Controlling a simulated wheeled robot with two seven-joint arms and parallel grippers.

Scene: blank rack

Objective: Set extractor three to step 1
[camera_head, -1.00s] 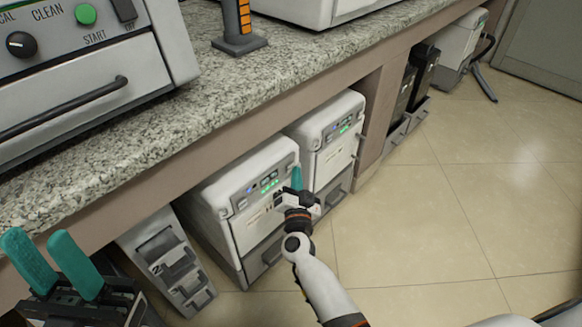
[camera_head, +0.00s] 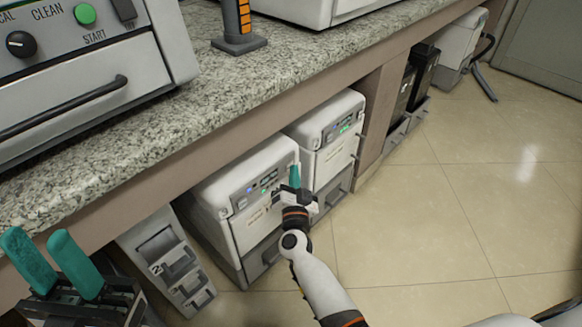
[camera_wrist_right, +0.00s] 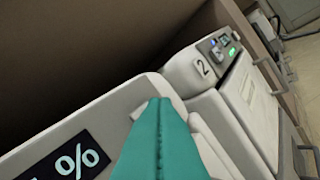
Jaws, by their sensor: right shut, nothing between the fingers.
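Two white box machines stand under the counter: a nearer one (camera_head: 222,178) and a farther one (camera_head: 318,125). The nearer one's small front panel (camera_head: 262,187) shows a blue light. The farther one carries a "2" in the right wrist view (camera_wrist_right: 202,68), with blue and green lights on its panel (camera_wrist_right: 224,46). I cannot read a number three on either. My right gripper (camera_head: 295,176) is shut and empty, its teal fingers at the nearer machine's front right edge; contact is unclear. The fingers also fill the middle of the right wrist view (camera_wrist_right: 158,110). My left gripper (camera_head: 50,240) is open and empty.
The granite counter (camera_head: 190,115) overhangs the machines. A large appliance (camera_head: 80,80) with a handle stands on it. A light rack (camera_head: 168,260) marked "2" is left of the nearer machine. Black boxes (camera_head: 410,85) stand farther right. The tiled floor (camera_head: 440,210) is clear.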

